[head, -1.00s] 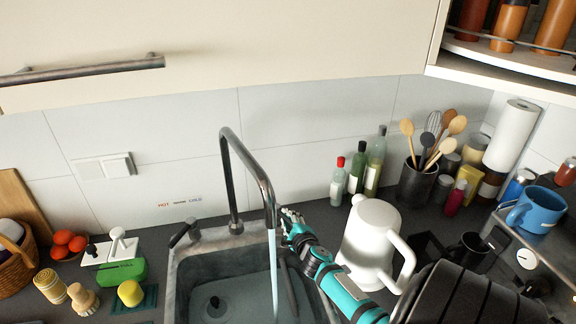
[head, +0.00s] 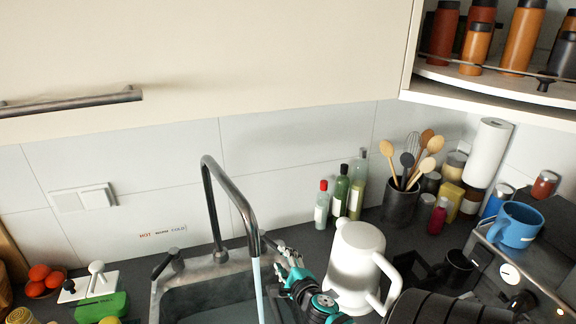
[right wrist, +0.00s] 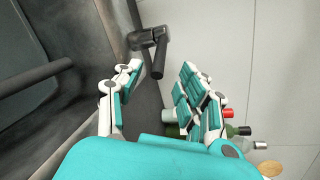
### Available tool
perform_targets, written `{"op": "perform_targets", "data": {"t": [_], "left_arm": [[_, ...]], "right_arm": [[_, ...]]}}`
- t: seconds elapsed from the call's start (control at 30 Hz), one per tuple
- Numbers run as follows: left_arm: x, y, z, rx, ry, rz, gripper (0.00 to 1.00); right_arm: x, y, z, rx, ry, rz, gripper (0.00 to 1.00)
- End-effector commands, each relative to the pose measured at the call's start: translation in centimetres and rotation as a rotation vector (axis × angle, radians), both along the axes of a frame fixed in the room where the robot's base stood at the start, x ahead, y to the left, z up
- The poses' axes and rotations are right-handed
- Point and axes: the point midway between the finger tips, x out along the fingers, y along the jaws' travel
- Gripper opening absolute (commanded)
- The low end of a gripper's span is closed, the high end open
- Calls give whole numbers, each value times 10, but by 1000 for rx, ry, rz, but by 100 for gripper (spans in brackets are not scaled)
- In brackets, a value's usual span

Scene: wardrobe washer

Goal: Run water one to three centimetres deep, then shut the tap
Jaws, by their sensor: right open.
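The chrome tap (head: 208,200) arches over the sink (head: 157,301) in the head view. A stream of water (head: 258,292) runs from its spout. A dark lever (head: 167,264) stands left of the tap's foot. Little of the basin's inside shows, so I cannot tell the water depth. My right gripper (head: 290,262) is open and empty at the sink's back right, right of the stream. In the right wrist view a dark jointed fitting (right wrist: 150,42) lies beyond the parted fingers (right wrist: 155,92), apart from them; I cannot tell which part it is. My left gripper is not in view.
A white jug (head: 354,255) stands close right of my right gripper. Bottles (head: 340,196), a utensil pot (head: 399,204) and a blue mug (head: 515,225) stand farther right. A green sponge-like block (head: 102,307) lies left of the sink. A cupboard (head: 250,60) hangs above.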

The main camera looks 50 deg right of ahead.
Motion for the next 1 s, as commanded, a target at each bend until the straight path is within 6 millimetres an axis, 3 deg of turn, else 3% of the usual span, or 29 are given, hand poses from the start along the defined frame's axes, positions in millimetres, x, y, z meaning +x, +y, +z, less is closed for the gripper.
{"op": "perform_targets", "data": {"t": [0.1,0.27,1.0], "left_arm": [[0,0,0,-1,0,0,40],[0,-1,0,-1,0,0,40],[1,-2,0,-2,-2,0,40]], "right_arm": [[-17,9,4,0,1,1,40],[-28,14,7,0,0,0,40],[-29,15,7,0,-1,-1,40]]}}
